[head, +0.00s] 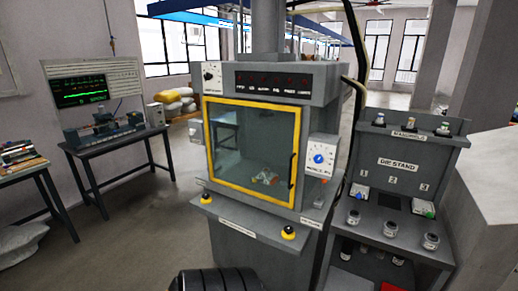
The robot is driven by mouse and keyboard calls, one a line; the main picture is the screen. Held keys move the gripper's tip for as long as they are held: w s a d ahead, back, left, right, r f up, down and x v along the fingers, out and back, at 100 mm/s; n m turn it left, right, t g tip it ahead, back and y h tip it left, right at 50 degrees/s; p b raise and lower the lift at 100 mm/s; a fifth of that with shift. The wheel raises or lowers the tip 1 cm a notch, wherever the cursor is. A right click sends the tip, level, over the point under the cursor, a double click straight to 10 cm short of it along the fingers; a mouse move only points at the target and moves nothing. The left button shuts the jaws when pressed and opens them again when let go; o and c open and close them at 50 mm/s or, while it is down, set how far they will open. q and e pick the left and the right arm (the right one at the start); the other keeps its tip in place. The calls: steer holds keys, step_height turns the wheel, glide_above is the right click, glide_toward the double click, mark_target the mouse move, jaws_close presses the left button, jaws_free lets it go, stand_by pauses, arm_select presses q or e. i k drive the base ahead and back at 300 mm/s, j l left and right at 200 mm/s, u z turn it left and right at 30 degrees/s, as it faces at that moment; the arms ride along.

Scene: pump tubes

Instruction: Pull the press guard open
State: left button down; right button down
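The press (268,84) is a grey cabinet in the middle of the head view. Its guard (250,103) is a clear pane in a yellow frame, and it sits flush against the press front, looking shut. A dark upright handle (292,171) is on the guard's right side. Through the pane a small red and pale object (265,177) shows inside, its details unclear. Neither of my grippers shows in this view.
A control box with a blue dial (320,157) stands right of the guard. Yellow-based black buttons (288,232) sit on the front ledge. The die stand (400,180) is close on the right. A bench (115,140) stands left, with open floor between.

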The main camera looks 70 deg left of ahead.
mark_target(294, 159)
steer(key=u, duration=2.5)
